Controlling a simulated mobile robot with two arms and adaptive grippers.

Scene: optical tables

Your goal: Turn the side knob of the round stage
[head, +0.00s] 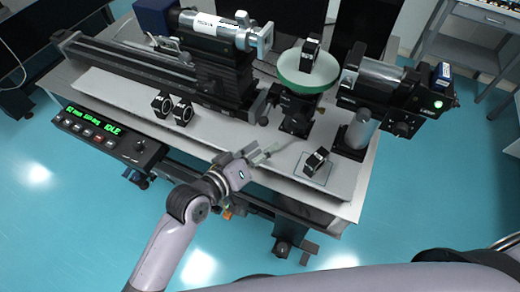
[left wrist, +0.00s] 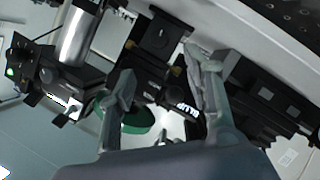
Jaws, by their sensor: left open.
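The round stage (head: 308,70) has a green disc top on a black mount, towards the right of the bench in the head view. A small black block stands on the disc. The disc also shows in the left wrist view (left wrist: 138,121), partly behind a finger. I cannot clearly make out the side knob; small dark knobs show around the mount (head: 296,118) below the disc. My left gripper (head: 266,152) is open and empty, in front of the mount and apart from it. Its two fingers spread in the left wrist view (left wrist: 160,68). My right gripper is not in view.
A long black rail with a cylinder instrument (head: 220,30) stands left of the stage, and another instrument (head: 385,85) stands right. Black mounts (head: 172,108) and a block on a small plate (head: 316,164) sit on the bench. A control box (head: 110,135) is at front left.

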